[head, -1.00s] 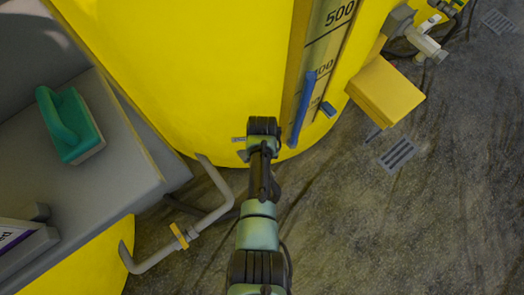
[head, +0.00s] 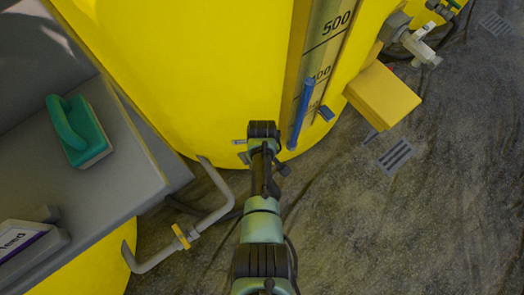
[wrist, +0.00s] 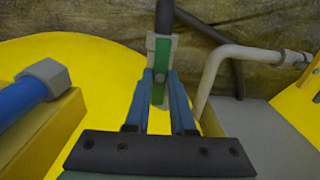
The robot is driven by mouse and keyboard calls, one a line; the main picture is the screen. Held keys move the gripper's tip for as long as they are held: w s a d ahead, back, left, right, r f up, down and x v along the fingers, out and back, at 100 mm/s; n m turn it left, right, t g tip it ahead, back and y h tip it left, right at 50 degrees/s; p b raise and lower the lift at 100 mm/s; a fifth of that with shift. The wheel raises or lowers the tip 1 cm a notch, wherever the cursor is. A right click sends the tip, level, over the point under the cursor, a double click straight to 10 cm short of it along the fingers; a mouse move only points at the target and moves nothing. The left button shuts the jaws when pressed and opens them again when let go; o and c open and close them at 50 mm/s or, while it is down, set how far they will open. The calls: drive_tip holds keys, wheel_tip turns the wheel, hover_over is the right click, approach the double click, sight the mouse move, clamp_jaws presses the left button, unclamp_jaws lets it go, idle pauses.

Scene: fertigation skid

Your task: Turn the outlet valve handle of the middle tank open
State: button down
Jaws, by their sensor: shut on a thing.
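The large yellow tank (head: 200,80) fills the middle of the head view, between parts of other yellow tanks. Its outlet valve shows in the wrist view as a light grey body with a green handle (wrist: 161,68) on it, lined up with a dark pipe above. My gripper (wrist: 160,88) has its blue fingers on both sides of the handle and is shut on it. In the head view my arm hides the handle and most of the gripper low on the tank; only a small grey stub (head: 239,142) shows left of the wrist.
A bent grey pipe (head: 217,210) with a yellow collar runs left of my arm. A grey ledge (head: 110,190) at left carries a green-handled brush (head: 75,130). A blue bar (head: 301,112) on the level scale and a yellow box (head: 383,95) are at right.

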idle(0.4)
drive_tip(key=c, duration=0.8)
unclamp_jaws()
drive_tip(key=shift+o, duration=0.2)
drive_tip(key=shift+r, duration=0.15)
wheel_tip(320, 180, up, 13)
drive_tip(key=p, duration=0.8)
